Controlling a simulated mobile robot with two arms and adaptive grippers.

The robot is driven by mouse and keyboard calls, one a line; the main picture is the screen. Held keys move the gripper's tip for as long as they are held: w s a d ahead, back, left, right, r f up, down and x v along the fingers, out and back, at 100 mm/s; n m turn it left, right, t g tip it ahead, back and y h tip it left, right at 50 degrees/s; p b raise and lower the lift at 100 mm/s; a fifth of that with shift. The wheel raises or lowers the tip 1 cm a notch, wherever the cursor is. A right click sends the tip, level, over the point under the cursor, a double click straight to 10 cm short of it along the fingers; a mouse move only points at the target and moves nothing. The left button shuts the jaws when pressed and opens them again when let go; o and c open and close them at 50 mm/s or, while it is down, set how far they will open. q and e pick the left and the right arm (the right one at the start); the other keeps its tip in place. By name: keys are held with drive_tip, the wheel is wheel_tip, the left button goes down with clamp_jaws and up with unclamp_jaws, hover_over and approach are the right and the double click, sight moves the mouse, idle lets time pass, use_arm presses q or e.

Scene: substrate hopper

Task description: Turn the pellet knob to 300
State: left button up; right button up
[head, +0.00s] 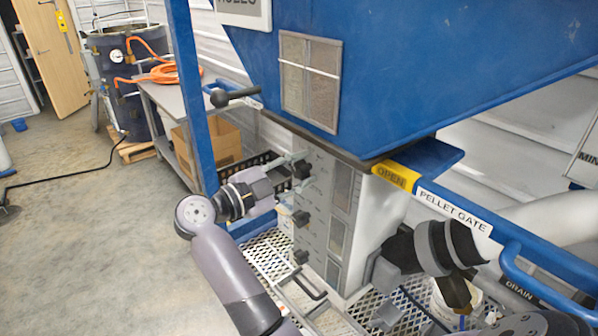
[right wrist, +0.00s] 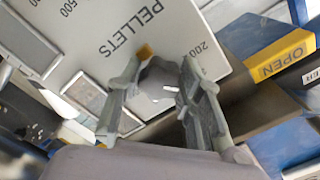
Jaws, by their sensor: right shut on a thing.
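The pellet knob (right wrist: 156,88) is a dark grey knob with a white mark, on a pale panel (right wrist: 105,30) printed "PELLETS", "500" and "200" in the right wrist view. My right gripper (right wrist: 162,72) is shut on it, one finger on each side. The fingers hide parts of the dial, and I cannot read the exact setting. In the head view my right gripper (head: 378,270) is at the right face of the hopper's lower box (head: 378,215), and the knob is hidden. My left gripper (head: 268,187) is left of the box, near its front knobs; its finger opening is unclear.
The blue hopper (head: 390,60) hangs above the box. A blue bar with a yellow "OPEN" label (head: 392,176) and a "PELLET GATE" label (head: 455,210) runs above my right gripper. Several black knobs (head: 301,168) line the front face.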

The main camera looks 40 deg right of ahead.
drive_tip(key=shift+f, duration=0.1)
drive_tip(key=o, duration=1.2)
drive_tip(key=shift+a, duration=0.1)
drive_tip(key=shift+c, duration=0.2)
